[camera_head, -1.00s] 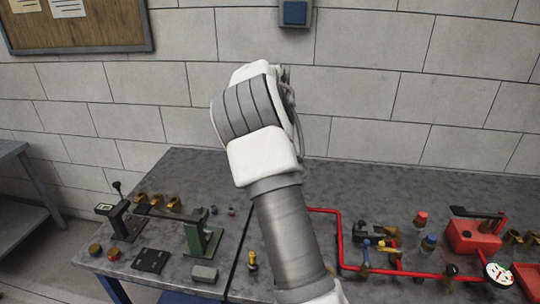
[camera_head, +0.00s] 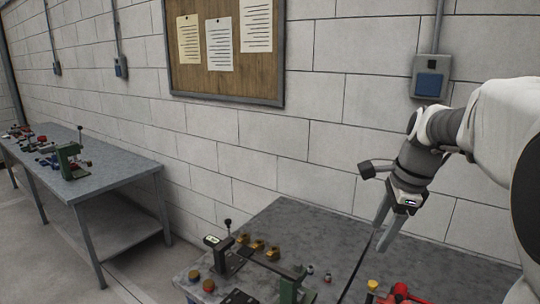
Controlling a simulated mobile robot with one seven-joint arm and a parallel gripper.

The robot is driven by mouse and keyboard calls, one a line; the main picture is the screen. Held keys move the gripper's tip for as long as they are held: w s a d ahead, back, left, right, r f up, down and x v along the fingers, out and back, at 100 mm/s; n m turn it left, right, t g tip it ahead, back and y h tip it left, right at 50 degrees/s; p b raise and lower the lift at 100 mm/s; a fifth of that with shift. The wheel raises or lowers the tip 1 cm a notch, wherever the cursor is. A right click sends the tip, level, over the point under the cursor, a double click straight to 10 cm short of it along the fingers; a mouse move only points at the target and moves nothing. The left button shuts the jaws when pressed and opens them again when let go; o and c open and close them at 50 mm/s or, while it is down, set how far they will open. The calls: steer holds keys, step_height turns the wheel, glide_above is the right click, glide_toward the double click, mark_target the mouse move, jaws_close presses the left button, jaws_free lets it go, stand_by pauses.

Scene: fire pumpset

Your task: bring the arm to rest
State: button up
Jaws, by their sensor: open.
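My arm comes in from the right edge, with white and grey links. My gripper (camera_head: 386,232) hangs at its end, in front of the block wall and above the near workbench (camera_head: 305,222). Its two dark grey fingers point down and slightly left. They are apart, with nothing visible between them. The gripper is clear of the parts on the bench.
The near bench holds a black-handled device (camera_head: 218,248), several brass fittings (camera_head: 257,245), a green stand (camera_head: 291,288) and red parts (camera_head: 400,292). Another bench (camera_head: 110,172) stands at the left. A corkboard (camera_head: 228,84) and a blue-fronted box (camera_head: 430,78) are on the wall.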

steer(key=s+a+f+n+t, duration=0.1)
steer(key=s+a+n, duration=0.3)
steer(key=s+n, duration=0.6)
steer(key=s+a+f+n+t+h, duration=0.1)
steer(key=s+a+n, duration=0.3)
steer(key=s+n, duration=0.5)
steer(key=shift+s+a+n+t, duration=0.15)
steer(key=shift+s+n+t, duration=0.25)
steer(key=shift+s+t, duration=0.2)
